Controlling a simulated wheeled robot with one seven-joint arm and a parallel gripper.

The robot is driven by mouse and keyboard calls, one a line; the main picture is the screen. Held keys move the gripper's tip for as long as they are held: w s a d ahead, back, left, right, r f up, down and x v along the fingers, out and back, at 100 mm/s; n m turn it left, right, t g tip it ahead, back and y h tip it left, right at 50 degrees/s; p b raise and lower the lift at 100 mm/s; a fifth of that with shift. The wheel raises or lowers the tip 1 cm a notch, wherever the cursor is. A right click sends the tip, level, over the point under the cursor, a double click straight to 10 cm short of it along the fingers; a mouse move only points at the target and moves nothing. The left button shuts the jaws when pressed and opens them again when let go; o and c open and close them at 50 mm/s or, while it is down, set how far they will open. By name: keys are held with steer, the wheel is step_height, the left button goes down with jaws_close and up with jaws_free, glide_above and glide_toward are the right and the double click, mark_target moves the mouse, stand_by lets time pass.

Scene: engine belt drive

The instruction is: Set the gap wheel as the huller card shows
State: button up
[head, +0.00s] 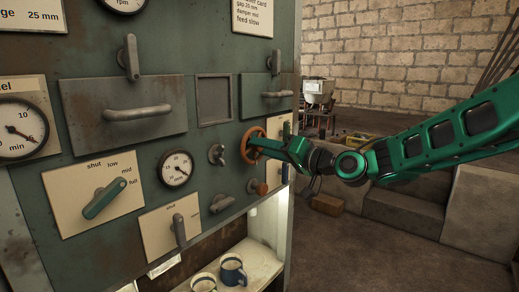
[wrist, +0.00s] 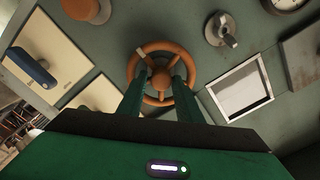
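The gap wheel, an orange-brown handwheel (head: 247,146), sits on the green panel right of the round gauge (head: 175,168); the gauge's needle is too small to read surely. My gripper (head: 259,146) reaches it from the right. In the wrist view the wheel (wrist: 161,50) shows whole, and my gripper's fingers (wrist: 160,84) are apart, one on each side below its hub, overlapping the lower rim. I cannot tell whether they touch it. The card (head: 252,17) at the top reads "gap 20 mm, damper mid, feed slow"; its heading is partly cut off.
A green damper lever (head: 104,199) points between mid and full. A grey lever (head: 179,230) is on the lower plate. Mugs (head: 232,270) stand on the shelf below. Concrete steps (head: 405,212) lie at right.

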steer(key=shift+x, duration=0.9)
steer(key=c, duration=0.8)
steer(key=shift+o, duration=0.2)
